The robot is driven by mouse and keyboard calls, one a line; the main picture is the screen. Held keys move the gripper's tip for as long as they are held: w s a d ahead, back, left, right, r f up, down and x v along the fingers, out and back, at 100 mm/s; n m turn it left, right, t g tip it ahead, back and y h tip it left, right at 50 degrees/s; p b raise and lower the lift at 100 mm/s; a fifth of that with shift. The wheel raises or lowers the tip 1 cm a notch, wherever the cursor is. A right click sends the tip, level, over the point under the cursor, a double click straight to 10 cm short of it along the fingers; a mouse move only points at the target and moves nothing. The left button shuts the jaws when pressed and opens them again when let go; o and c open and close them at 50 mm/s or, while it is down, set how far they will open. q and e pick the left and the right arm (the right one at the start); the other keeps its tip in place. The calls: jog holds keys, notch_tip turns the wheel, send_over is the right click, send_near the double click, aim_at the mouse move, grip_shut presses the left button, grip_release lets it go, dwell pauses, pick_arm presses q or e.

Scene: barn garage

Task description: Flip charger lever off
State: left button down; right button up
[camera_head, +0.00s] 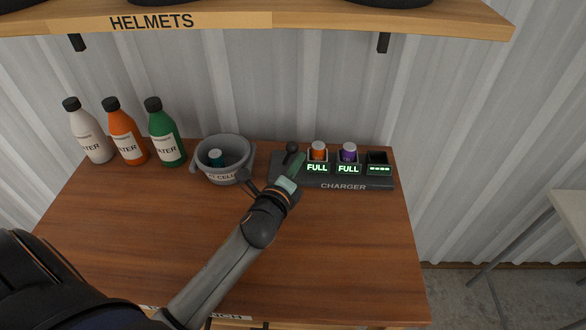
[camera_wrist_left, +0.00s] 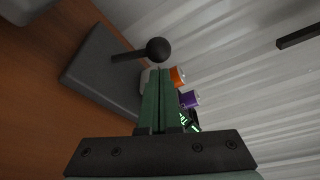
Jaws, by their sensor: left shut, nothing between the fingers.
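The charger (camera_head: 320,183) is a dark box at the back right of the workbench. Its lever (camera_head: 291,147) is a short dark rod with a black ball knob at the charger's left end. In the left wrist view the lever's ball (camera_wrist_left: 158,50) stands just beyond the fingertips, on the grey charger body (camera_wrist_left: 95,72). My left gripper (camera_head: 300,156) has green fingers, shut and empty, beside the lever on its right in the head view. I cannot tell whether the fingers touch the lever. My right gripper is not in view.
Orange (camera_head: 318,150) and purple (camera_head: 349,152) cells sit in charger slots marked FULL; the rightmost slot (camera_head: 379,159) looks empty. A grey bin (camera_head: 236,146) with a teal cell stands left. Three bottles (camera_head: 127,136) stand further left. A helmet shelf (camera_head: 330,20) hangs above.

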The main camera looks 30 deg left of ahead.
aim_at(289, 151)
pick_arm(q)
jog(key=shift+s+a+r+n, duration=0.1)
jog(key=shift+a+r+n, duration=0.2)
jog(key=shift+n, duration=0.5)
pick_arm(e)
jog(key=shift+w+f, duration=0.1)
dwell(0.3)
pick_arm(q)
jog(key=shift+s+a+n+t+h+b, duration=0.1)
jog(key=shift+a+n+t+h+b, duration=0.15)
jog(key=shift+n+t+h+b, duration=0.05)
jog(key=n, duration=0.1)
jog(key=a+n+t+b, duration=0.1)
jog(key=n, duration=0.1)
jog(key=shift+s+a+r, duration=0.15)
jog(key=shift+s+a, duration=0.15)
jog(key=shift+s, duration=0.05)
jog(key=shift+s+a+r+n+t, duration=0.15)
jog(key=shift+a+n+t, duration=0.15)
jog(key=shift+n, duration=0.4)
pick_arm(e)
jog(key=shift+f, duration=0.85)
pick_arm(q)
jog(key=shift+s, duration=0.15)
